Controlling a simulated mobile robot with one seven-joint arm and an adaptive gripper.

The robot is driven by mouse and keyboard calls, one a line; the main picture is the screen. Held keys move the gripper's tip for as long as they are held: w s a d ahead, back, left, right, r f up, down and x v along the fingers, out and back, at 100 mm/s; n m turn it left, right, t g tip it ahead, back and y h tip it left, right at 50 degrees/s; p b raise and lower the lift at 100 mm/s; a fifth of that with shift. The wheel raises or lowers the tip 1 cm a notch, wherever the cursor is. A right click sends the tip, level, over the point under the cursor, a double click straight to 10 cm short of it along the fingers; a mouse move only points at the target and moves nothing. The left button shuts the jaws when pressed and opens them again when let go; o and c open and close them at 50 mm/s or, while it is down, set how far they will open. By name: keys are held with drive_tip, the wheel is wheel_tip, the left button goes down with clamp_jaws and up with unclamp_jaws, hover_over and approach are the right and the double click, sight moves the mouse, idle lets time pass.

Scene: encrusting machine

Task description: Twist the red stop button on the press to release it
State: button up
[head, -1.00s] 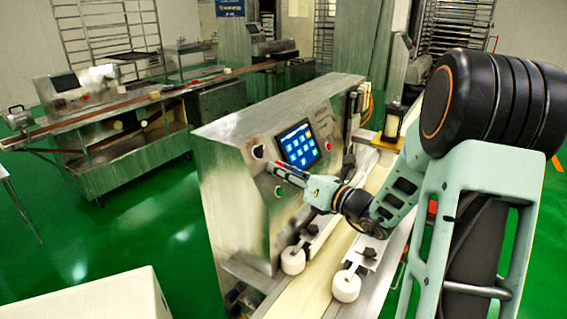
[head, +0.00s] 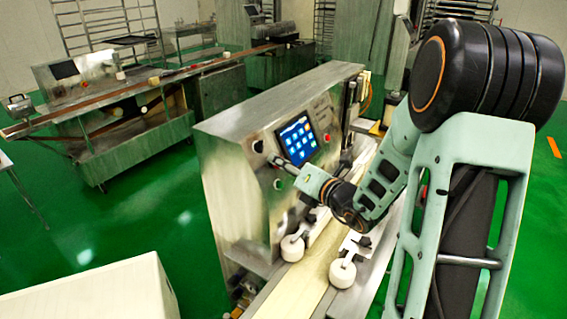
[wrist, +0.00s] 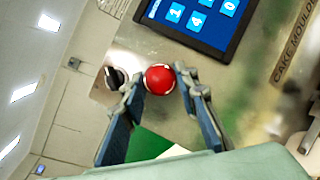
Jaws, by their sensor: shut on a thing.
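The red stop button (wrist: 159,78) is a round red knob on the metal front panel of the press (head: 235,185). In the wrist view it sits between my gripper's (wrist: 155,82) two blue-grey fingers, one on each side, and they are shut on it. In the head view my gripper (head: 279,162) reaches the panel just left of and below the touchscreen (head: 297,139). The stop button is hidden there behind the gripper. The touchscreen also shows in the wrist view (wrist: 198,18).
A black knob (wrist: 115,77) lies close beside the left finger. A smaller red button (head: 327,138) is right of the screen. White rollers (head: 293,247) and a pale belt (head: 305,280) run below my arm. Another metal machine (head: 110,130) stands behind left.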

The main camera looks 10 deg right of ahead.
drive_tip(key=shift+a, duration=0.25)
drive_tip(key=o, duration=1.2)
drive_tip(key=shift+w+a+f, duration=0.1)
drive_tip(key=shift+w+f, duration=0.05)
drive_tip(key=shift+w, duration=0.1)
drive_tip(key=shift+s, duration=0.1)
drive_tip(key=shift+s+d, duration=0.1)
drive_tip(key=shift+d, duration=0.15)
drive_tip(key=v, duration=1.1)
drive_tip(key=shift+s+d, duration=0.15)
drive_tip(key=shift+s, duration=0.2)
